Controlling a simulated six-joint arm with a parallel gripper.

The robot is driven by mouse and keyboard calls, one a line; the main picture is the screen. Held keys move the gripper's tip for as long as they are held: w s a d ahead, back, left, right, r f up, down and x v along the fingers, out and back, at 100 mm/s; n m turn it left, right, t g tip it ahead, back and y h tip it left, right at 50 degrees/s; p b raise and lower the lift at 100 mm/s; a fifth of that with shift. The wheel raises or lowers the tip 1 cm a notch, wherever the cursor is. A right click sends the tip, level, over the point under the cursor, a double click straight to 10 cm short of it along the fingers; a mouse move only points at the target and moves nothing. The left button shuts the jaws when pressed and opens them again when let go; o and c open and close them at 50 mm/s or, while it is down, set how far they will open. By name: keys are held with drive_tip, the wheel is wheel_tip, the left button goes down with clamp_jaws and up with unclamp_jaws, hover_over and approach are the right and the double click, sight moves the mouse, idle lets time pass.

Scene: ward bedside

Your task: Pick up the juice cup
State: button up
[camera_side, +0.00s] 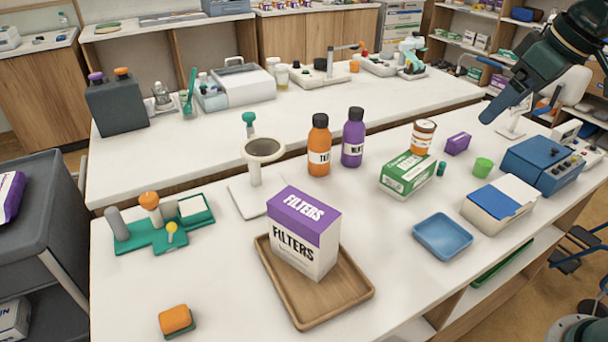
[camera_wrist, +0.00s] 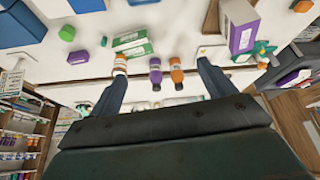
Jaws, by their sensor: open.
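No cup bears a readable juice label. In the wrist view this container (camera_wrist: 120,64) is close to the tip of the left finger. A small bright green cup (camera_side: 483,166) stands on the table to the right of the box, and also shows in the wrist view (camera_wrist: 67,33). My gripper (camera_wrist: 160,70) is open and empty. In the side view it is raised at the upper right, above the table.
An orange bottle (camera_side: 319,150) and a purple bottle (camera_side: 353,140) stand left of the green box. A blue tray (camera_side: 443,236), a blue-topped white box (camera_side: 499,205) and a blue device (camera_side: 540,165) are nearby. A filters box (camera_side: 305,235) stands on a wooden tray (camera_side: 355,288).

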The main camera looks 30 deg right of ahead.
drive_tip(key=w+d+n, duration=0.1)
drive_tip(key=w+d, duration=0.3)
drive_tip(key=w, duration=0.5)
drive_tip(key=n+g+y, duration=0.1)
drive_tip(key=n, duration=0.1)
approach(426, 124)
drive_tip(key=r, duration=0.1)
drive_tip(key=shift+s+d+r, duration=0.1)
drive_tip(key=shift+s+d, duration=0.1)
drive_tip(key=shift+s, duration=0.15)
drive_tip(key=shift+x, duration=4.3)
drive_tip(key=shift+a, duration=0.2)
drive_tip(key=shift+x, duration=2.55)
